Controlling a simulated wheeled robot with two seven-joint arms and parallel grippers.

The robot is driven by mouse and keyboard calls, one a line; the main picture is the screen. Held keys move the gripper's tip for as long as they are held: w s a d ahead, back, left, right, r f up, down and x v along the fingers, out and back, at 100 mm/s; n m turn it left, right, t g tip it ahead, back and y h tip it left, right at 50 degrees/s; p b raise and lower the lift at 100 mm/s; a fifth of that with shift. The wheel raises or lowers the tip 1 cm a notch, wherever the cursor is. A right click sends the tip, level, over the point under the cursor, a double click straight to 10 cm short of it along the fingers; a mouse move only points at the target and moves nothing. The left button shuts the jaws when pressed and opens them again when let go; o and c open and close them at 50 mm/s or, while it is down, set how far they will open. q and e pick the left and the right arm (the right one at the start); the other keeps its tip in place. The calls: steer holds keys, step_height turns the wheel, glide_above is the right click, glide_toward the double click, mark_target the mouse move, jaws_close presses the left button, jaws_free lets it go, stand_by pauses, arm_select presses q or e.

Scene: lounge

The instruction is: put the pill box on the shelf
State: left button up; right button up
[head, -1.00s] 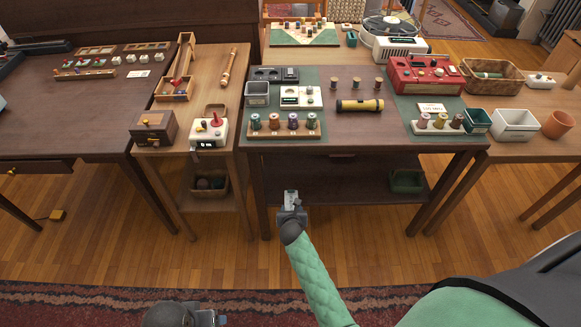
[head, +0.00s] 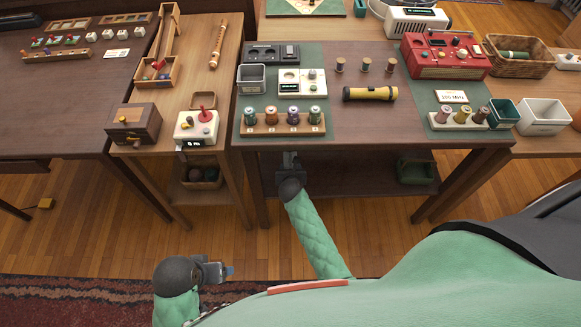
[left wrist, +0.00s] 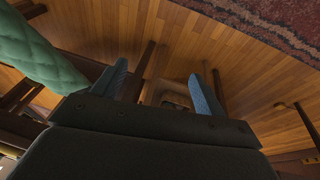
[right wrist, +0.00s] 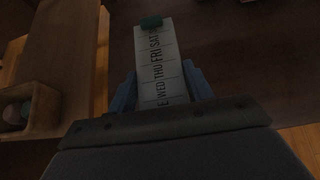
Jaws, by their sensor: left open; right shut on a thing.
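The pill box (right wrist: 160,70) is a pale strip with day letters, WED to SAT readable, and a green piece at its far end. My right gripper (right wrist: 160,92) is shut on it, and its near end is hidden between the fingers. In the head view the right gripper (head: 290,166) is under the front edge of the middle table, at the left part of the dark lower shelf (head: 345,172). I cannot tell whether the pill box touches the shelf. My left gripper (head: 222,271) is open and empty, low over the floor and rug; its fingers also show in the left wrist view (left wrist: 160,85).
A green bin (head: 415,172) stands at the right of the lower shelf. A basket with dark balls (head: 202,175) sits under the side table to the left. The tabletop (head: 365,125) above holds spools, a flashlight and a red radio (head: 445,58). The shelf's middle looks clear.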

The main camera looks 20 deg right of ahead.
steer(key=shift+f+b, duration=1.55)
steer(key=shift+f, duration=0.05)
steer(key=shift+f+b, duration=0.35)
steer(key=shift+b, duration=0.05)
arm_select(q)
steer(key=w+d+f+t+h+b, duration=0.1)
steer(key=d+f, duration=0.2)
steer(key=f, duration=0.4)
steer(key=w+d+f+t+h+b, duration=0.1)
steer(key=w+d+f, duration=0.1)
steer(key=f, duration=0.4)
steer(key=shift+d+f, duration=0.4)
steer(key=shift+d, duration=0.5)
arm_select(e)
steer(key=shift+f, duration=0.9)
arm_select(q)
steer(key=shift+w, duration=0.1)
steer(key=shift+f, duration=0.25)
arm_select(e)
steer(key=shift+f, duration=0.55)
steer(key=o, duration=1.1)
